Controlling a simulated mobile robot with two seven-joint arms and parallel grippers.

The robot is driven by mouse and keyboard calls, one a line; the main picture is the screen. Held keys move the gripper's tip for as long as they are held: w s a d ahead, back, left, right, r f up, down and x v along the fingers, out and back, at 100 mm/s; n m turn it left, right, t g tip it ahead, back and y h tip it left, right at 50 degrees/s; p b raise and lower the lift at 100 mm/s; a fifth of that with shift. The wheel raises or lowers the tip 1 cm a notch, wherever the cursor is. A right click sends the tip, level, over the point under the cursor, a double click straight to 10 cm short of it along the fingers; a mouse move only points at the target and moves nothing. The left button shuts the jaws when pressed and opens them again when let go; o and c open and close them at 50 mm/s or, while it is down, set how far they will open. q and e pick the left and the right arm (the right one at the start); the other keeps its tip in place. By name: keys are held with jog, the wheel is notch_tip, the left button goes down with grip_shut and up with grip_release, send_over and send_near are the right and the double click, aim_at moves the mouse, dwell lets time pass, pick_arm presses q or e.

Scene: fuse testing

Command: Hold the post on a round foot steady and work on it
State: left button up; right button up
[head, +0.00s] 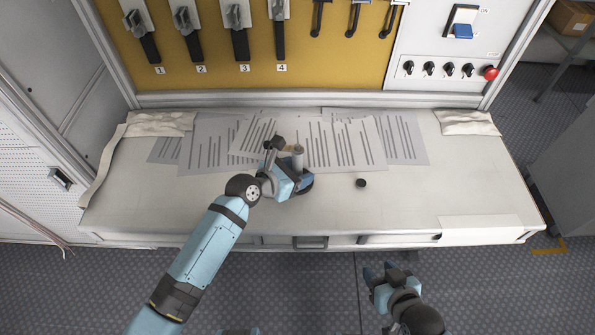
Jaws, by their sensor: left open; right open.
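The gripper body hides part of the foot, and I cannot tell whether a finger touches the post. My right gripper (378,271) is open and empty, low in the picture, in front of the bench's front edge and away from the post.
A small black round piece (361,183) lies on the bench (420,205) right of the post. Printed sheets (350,145) lie behind it. A yellow panel with numbered switches (200,75) and a grey control panel with a red button (491,73) stand at the back. The bench's right side is mostly clear.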

pick_arm(q)
jog(key=p+v, duration=0.1)
jog(key=v, duration=1.2)
jog(key=shift+s+a+p, duration=0.1)
jog(key=shift+p, duration=0.2)
jog(key=shift+s+a+r, duration=0.15)
jog(key=shift+a, duration=0.05)
jog(key=p+x, duration=0.2)
jog(key=x, duration=1)
jog(key=shift+d, duration=0.1)
pick_arm(e)
notch_tip(320, 180, up, 3)
jog(key=shift+s+d+f+n, duration=0.1)
jog(key=shift+s+d+n, duration=0.05)
jog(key=shift+n, duration=0.15)
